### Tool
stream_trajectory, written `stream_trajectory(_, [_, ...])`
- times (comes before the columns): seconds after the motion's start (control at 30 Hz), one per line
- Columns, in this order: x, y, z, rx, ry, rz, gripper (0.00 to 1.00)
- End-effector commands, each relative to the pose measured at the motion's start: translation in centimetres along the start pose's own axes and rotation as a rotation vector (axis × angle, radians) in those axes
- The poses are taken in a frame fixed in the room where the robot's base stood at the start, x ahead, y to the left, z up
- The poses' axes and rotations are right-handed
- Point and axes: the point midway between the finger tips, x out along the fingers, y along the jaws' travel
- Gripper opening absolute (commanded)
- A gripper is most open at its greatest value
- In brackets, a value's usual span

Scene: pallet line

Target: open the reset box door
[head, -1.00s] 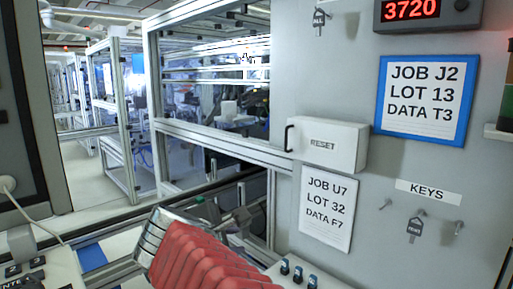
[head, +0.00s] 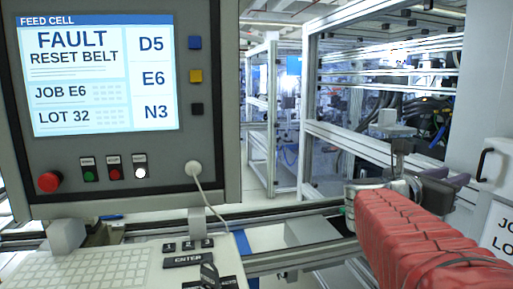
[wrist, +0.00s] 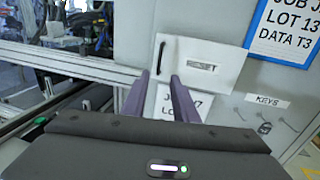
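The reset box (wrist: 208,66) is white with a black handle (wrist: 160,55) on the left of its face. Its door looks shut. In the head view only the left part of the box shows at the right edge, with its handle (head: 483,164). My gripper (wrist: 160,80) has its two purple fingers apart, with nothing seen between them. In the wrist view the fingertips appear just below the handle and the box's lower left corner; no contact shows. In the head view my gripper (head: 438,176) is left of the handle.
A control panel (head: 225,110) reading "FAULT RESET BELT" stands at the left, above a keyboard desk (head: 100,268). A cable hangs from the panel. Framed machine cells (head: 325,110) stand behind. A job sheet (wrist: 178,103) hangs under the box, and keys (wrist: 264,127) hang to its right.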

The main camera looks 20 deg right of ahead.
Motion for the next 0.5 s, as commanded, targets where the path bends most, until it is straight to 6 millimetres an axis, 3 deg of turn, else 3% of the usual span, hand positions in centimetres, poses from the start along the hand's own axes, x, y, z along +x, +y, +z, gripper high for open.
stream_trajectory(0.27, [0.9,0.1,-0.1,0.001,0.002,0.001,0.26])
stream_trajectory(0.5, [3.7,0.1,-0.1,0.001,0.002,0.001,0.26])
